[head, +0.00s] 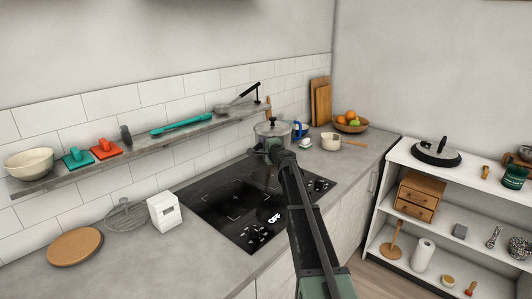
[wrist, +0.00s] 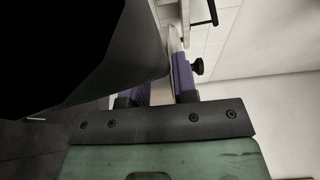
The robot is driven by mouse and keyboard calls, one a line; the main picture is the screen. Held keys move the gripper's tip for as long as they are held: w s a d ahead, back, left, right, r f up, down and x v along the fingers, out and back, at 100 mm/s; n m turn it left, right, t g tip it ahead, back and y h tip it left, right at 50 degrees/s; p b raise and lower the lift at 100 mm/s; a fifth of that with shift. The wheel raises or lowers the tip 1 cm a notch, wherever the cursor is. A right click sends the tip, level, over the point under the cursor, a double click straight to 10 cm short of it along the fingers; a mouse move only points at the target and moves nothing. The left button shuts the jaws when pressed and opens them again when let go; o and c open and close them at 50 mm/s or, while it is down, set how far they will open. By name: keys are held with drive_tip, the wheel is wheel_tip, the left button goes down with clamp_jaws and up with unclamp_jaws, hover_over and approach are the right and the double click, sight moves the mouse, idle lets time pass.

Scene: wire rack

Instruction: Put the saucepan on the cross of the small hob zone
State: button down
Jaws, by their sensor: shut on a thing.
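A grey lidded saucepan (head: 265,130) with a black knob stands out at the far right of the black hob (head: 215,205) in the head view. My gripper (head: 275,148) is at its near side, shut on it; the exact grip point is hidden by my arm. In the wrist view the purple fingers (wrist: 157,88) have a pale strip between them. A large dark shape fills the left, and a black knob (wrist: 197,66) shows beyond the right finger. White corner marks and crosses (head: 236,195) show on the hob glass; my arm covers its right part.
A wall shelf (head: 170,132) with a bowl, utensils and a pan runs behind the hob. A white box (head: 164,212) stands left of the hob. A cream pan (head: 331,141), mugs and a fruit bowl (head: 350,122) stand to the right. The hob's left part is clear.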

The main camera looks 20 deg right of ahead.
wheel_tip(320, 180, down, 15)
drive_tip(key=b, duration=1.3)
drive_tip(key=shift+f, duration=0.2)
drive_tip(key=shift+r, duration=0.25)
drive_tip(key=shift+f, duration=0.15)
drive_tip(key=c, duration=0.9)
unclamp_jaws()
drive_tip(key=shift+s+r, duration=0.1)
drive_tip(key=shift+r, duration=0.15)
drive_tip(key=s, duration=0.8)
drive_tip(key=s+d, duration=0.1)
drive_tip(key=s, duration=0.3)
